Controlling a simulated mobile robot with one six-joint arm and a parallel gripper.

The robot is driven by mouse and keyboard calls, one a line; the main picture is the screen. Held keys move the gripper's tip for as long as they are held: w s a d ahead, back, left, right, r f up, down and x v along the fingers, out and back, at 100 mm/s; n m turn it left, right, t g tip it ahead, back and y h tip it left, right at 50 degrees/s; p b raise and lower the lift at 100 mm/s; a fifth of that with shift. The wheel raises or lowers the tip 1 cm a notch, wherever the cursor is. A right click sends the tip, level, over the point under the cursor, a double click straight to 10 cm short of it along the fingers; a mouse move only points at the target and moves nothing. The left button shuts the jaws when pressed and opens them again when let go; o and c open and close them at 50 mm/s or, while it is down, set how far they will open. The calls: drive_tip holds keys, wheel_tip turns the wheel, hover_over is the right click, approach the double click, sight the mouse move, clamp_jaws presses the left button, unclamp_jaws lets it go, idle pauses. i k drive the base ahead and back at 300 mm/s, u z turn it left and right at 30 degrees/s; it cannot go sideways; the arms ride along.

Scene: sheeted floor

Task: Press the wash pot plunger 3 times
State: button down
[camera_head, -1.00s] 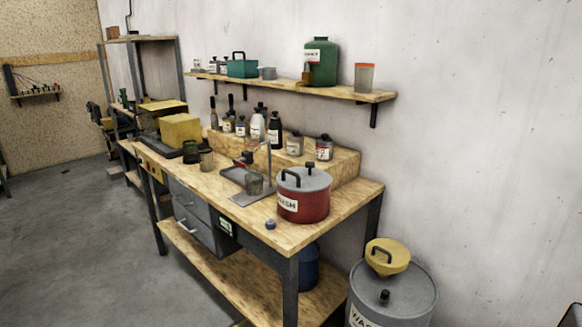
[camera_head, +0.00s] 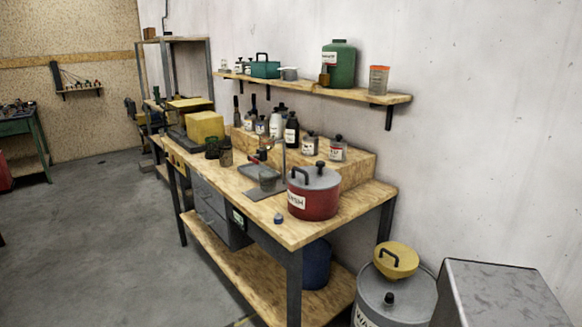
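The wash pot (camera_head: 313,203) is a red round pot with a grey lid and a white label reading WASH. It stands upright near the right front end of the wooden workbench (camera_head: 352,212). A black arched handle (camera_head: 301,174) and a small black knob (camera_head: 320,164) stick up from its lid. I cannot tell from here which of these is the plunger. My gripper is not in view.
A small blue-grey cap (camera_head: 278,218) lies in front of the pot. A metal stand (camera_head: 266,190) is to its left. Bottles stand on a riser behind. A grey drum (camera_head: 397,300) with a yellow lidded funnel (camera_head: 395,260) and a grey box (camera_head: 495,293) are at the lower right. Floor (camera_head: 120,240) at left is clear.

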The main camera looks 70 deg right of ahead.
sight(320, 165)
drive_tip(key=z, duration=0.75)
drive_tip(key=k, duration=0.1)
drive_tip(key=u, duration=1.15)
drive_tip(key=i, duration=1.1)
drive_tip(key=u, duration=1.6)
drive_tip(key=k, duration=0.1)
drive_tip(key=z, duration=3.55)
